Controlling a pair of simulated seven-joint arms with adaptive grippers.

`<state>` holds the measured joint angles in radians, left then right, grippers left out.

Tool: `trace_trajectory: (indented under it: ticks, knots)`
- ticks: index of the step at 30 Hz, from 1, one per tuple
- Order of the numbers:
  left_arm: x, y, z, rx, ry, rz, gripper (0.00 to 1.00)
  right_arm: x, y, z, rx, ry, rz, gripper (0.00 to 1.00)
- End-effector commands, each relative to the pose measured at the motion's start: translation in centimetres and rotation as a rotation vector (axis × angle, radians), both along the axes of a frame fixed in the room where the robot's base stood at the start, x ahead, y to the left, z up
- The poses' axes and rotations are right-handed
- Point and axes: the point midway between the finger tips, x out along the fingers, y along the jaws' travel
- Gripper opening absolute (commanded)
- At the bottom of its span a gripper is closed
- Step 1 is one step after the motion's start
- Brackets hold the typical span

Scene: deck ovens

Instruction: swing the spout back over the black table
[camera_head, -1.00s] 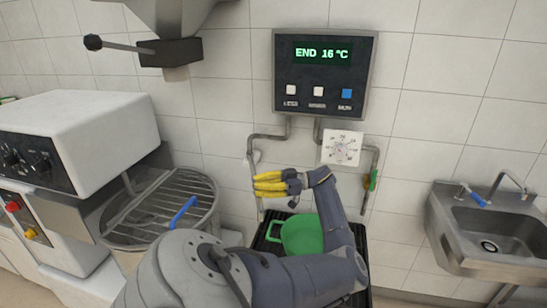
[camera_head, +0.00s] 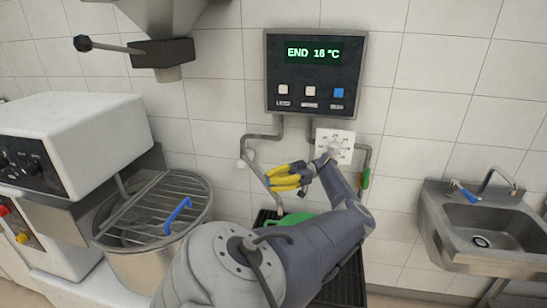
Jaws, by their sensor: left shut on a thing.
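The spout (camera_head: 258,172) is a thin grey pipe on the wall below the dark control panel. It slants down to the right, and its lower end is near the green pot's left side, at the far left corner of the black table (camera_head: 347,288). My left gripper (camera_head: 272,179) has yellow fingers shut on the spout partway down. The green pot (camera_head: 294,217) stands on the black table, mostly hidden behind my left arm. The arm also covers much of the table. My right gripper is not in view.
The control panel (camera_head: 316,72) reads "END 16 °C". A white dial (camera_head: 335,146) and a pipe with a green and red handle (camera_head: 365,178) are right of my gripper. A steel bowl with a wire guard (camera_head: 150,215) stands at left, a sink (camera_head: 478,225) at right.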

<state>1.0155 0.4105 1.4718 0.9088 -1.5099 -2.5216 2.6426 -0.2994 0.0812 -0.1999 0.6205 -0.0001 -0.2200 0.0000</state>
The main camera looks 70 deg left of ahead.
Motion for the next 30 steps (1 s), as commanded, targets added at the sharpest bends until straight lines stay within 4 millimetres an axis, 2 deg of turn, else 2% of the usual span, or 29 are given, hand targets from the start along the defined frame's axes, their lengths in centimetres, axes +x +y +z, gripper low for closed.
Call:
trace_trajectory:
  ticks: [1,9,10,20,30]
  knots:
    - [-0.18,0.21,0.92,0.01,0.016,0.008,0.0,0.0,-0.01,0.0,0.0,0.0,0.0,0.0]
    - [-0.21,0.22,0.92,0.01,0.017,0.009,0.0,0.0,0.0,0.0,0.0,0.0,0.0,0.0]
    - [-0.21,0.21,0.92,0.01,0.017,0.009,0.1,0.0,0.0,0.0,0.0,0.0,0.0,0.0]
    - [-0.12,0.11,0.51,0.005,0.012,0.005,0.48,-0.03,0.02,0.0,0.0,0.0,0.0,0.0]
    - [-0.06,0.07,0.63,0.003,0.009,0.003,0.5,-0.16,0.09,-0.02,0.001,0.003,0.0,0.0]
